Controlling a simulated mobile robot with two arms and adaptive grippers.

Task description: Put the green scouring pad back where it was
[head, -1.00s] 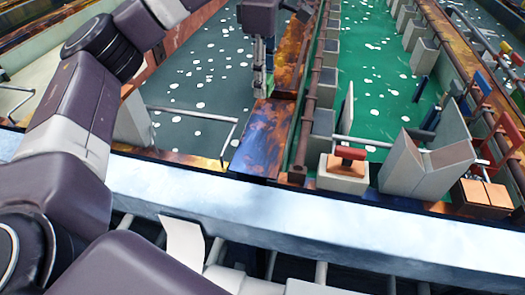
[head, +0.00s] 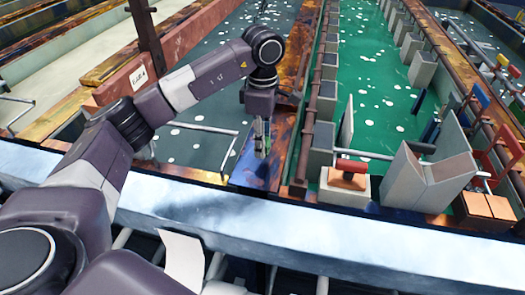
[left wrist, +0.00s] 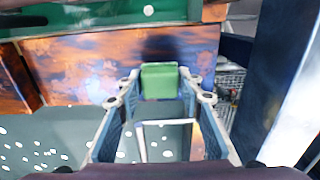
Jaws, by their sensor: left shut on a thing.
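The green scouring pad (left wrist: 160,82) is held between the fingertips of my left gripper (left wrist: 158,92), seen in the left wrist view. In the head view my left gripper (head: 262,145) points down over the near end of the rusty divider, by a dark blue and rust-coloured plate (head: 246,172). The pad is too small there to make out clearly. I cannot tell whether it touches the plate below. My right gripper is not in view.
A grey tank of liquid (head: 205,148) lies left of the divider, with a thin metal rail (head: 203,128) over it. A green tank (head: 385,110) lies right, with grey blocks and a red-handled block (head: 345,182). A pale ledge (head: 300,215) runs along the front.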

